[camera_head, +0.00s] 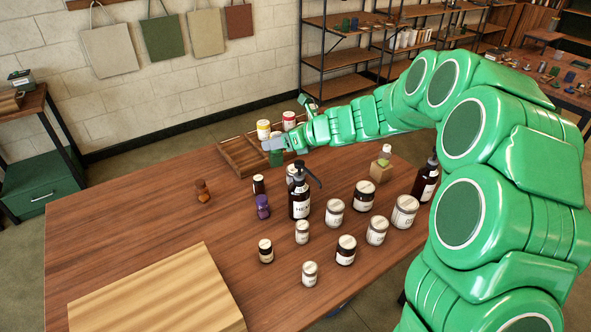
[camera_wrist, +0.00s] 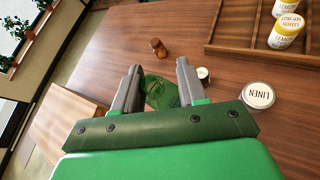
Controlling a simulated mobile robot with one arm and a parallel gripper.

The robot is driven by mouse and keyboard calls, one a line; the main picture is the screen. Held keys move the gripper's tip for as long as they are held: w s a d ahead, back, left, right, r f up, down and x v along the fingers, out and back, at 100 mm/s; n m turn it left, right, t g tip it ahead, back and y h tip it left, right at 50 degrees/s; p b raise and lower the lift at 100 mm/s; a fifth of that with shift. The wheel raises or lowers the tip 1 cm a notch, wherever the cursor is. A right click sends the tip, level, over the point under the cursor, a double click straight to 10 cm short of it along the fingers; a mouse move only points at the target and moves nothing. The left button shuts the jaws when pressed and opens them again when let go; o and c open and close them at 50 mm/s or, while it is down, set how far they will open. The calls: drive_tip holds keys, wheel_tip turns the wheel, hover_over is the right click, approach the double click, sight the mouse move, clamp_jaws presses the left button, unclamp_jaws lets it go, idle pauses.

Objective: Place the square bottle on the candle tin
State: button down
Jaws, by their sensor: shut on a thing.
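My gripper (camera_head: 274,151) is raised above the far part of the table and shut on a green, see-through square bottle (camera_head: 276,159). In the wrist view, the bottle (camera_wrist: 160,93) sits between the two grey fingers (camera_wrist: 158,85), tilted in that picture. A round tin with a white lid marked LINEN (camera_wrist: 258,95) stands on the table to the right of the fingers, apart from the bottle. Several similar white-lidded tins, one of them here (camera_head: 335,212), stand on the table in the head view. Which is the candle tin is not clear.
A wooden tray (camera_head: 240,157) at the back holds yellow- and red-labelled tins. A black pump bottle (camera_head: 300,200), a purple bottle (camera_head: 262,207) and a brown bottle (camera_head: 203,190) stand near. A light wooden board (camera_head: 160,295) lies at the front left.

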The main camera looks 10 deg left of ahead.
drive_tip(key=w+d+m+t, duration=0.1)
drive_tip(key=w+d+t, duration=0.1)
drive_tip(key=w, duration=1.5)
drive_tip(key=f, duration=1.5)
drive_tip(key=shift+s+d, duration=0.2)
drive_tip(key=shift+f, duration=0.1)
drive_tip(key=c, duration=0.6)
unclamp_jaws()
drive_tip(key=shift+s+d+r, duration=0.1)
drive_tip(key=shift+d+r, duration=0.15)
drive_tip(key=shift+d, duration=0.05)
drive_tip(key=shift+h, duration=0.3)
drive_tip(key=v, duration=1.1)
drive_tip(key=shift+s+d, duration=0.15)
